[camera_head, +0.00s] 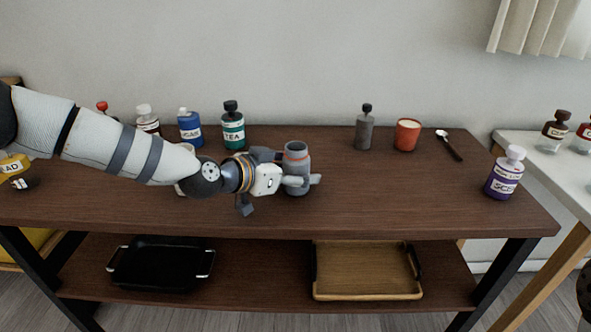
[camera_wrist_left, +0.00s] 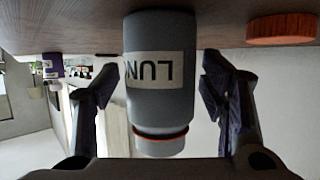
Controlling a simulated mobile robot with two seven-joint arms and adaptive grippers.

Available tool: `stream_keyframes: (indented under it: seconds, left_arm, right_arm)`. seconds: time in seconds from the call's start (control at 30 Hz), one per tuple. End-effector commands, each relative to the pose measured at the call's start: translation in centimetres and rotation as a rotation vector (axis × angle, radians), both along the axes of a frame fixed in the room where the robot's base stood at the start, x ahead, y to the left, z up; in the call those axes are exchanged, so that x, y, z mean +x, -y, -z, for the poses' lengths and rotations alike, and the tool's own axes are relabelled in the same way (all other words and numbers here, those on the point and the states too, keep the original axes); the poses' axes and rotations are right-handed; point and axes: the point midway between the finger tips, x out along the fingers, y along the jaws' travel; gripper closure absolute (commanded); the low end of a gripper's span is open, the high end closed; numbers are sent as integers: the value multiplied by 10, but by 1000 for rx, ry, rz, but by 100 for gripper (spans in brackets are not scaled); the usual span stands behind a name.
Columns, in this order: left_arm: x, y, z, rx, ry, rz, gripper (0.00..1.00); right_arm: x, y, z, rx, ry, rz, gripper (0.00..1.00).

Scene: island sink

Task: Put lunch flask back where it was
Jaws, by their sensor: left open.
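The lunch flask (camera_head: 297,158) is a grey cylinder with an orange band near its top. It stands upright on the dark wooden table, right of the middle-left bottles. My left gripper (camera_head: 290,172) reaches it from the left and is open, with its fingers on either side of the flask. The left wrist view is upside down; there the flask (camera_wrist_left: 160,105) shows its "LUN" label between the two fingers, with gaps visible on both sides. My right gripper is not in view.
Behind stand a blue bottle (camera_head: 190,127), a teal tea bottle (camera_head: 232,130), a grey bottle (camera_head: 364,130) and an orange cup (camera_head: 407,136). A spoon (camera_head: 450,146) and purple bottle (camera_head: 505,177) are at right. Bare tabletop lies between flask and purple bottle.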

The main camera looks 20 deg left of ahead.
Motion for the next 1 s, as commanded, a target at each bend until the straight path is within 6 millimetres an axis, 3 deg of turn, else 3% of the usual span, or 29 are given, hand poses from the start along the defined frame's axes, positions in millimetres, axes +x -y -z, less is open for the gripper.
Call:
stream_keyframes:
  seconds: [0.3, 0.5, 1.0]
  left_arm:
    - [-61, -35, -46, -3, 22, -3, 35]
    - [-91, -50, -55, -1, 17, -1, 35]
    - [-97, -53, -49, -1, 3, 0, 35]
  right_arm:
    - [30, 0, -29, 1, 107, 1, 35]
    - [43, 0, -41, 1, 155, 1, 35]
    - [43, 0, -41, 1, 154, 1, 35]
